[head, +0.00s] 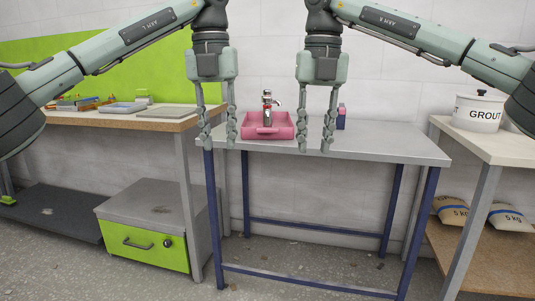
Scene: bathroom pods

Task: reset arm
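My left gripper (218,132) hangs pointing down above the left front part of the grey table, its two fingers apart with nothing between them. My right gripper (314,138) also points down, over the front middle of the table, its fingers apart and empty. Both arms come in from the upper sides and bend down at the wrists. A pink sink (281,131) with a chrome tap (267,106) stands on the grey table (375,143), between and behind the two grippers.
A left workbench (130,122) holds trays and small tools, with a green-fronted drawer unit (143,246) below. A right bench (500,148) carries a white GROUT pot (478,112), with sacks (510,217) on its lower shelf. The right part of the middle table is clear.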

